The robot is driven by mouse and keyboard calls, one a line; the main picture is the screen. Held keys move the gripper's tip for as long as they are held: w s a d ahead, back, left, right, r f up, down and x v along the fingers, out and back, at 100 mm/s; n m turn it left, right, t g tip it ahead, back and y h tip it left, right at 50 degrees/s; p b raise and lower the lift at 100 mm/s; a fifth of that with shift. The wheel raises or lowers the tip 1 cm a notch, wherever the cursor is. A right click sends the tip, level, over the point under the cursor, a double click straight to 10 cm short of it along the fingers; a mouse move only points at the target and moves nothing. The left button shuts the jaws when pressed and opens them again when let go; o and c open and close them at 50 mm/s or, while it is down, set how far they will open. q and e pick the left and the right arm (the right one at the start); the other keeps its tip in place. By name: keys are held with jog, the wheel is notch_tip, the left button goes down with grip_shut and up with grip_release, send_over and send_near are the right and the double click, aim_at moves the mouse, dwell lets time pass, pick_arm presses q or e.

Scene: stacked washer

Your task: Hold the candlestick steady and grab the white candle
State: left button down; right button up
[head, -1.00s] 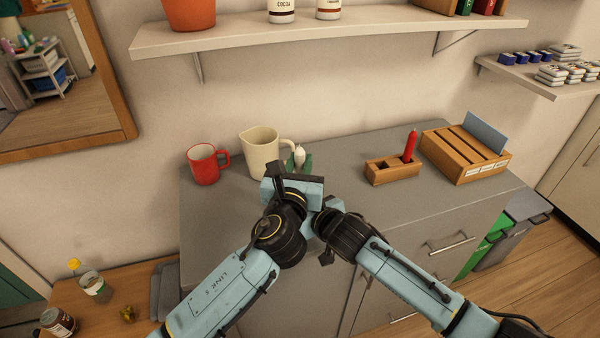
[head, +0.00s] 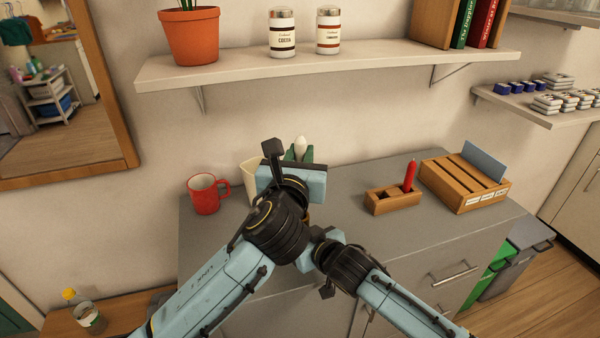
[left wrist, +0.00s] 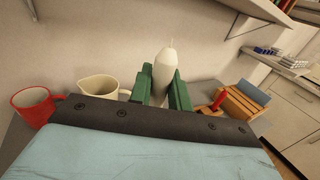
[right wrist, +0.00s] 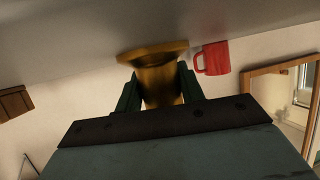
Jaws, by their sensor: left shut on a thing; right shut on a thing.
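The white candle (head: 300,146) stands upright between the green fingers of my left gripper (head: 299,155). In the left wrist view the candle (left wrist: 165,75) is clamped by my left gripper (left wrist: 165,90), above counter height. The brass candlestick (right wrist: 158,82) shows in the right wrist view, where my right gripper (right wrist: 160,98) is shut around its stem. That view is upside down; the candlestick's flared base is near the grey counter, and I cannot tell if it touches. In the head view my arms mostly hide the candlestick.
A red mug (head: 203,194) and a cream jug (head: 249,180) stand left of my grippers on the grey counter (head: 345,185). A shelf (head: 340,63) hangs above.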

pick_arm(q)
jog(key=shift+r, duration=0.2)
pick_arm(e)
jog(key=o, duration=1.1)
jog(key=shift+o, duration=0.2)
jog(key=shift+s+d, duration=0.1)
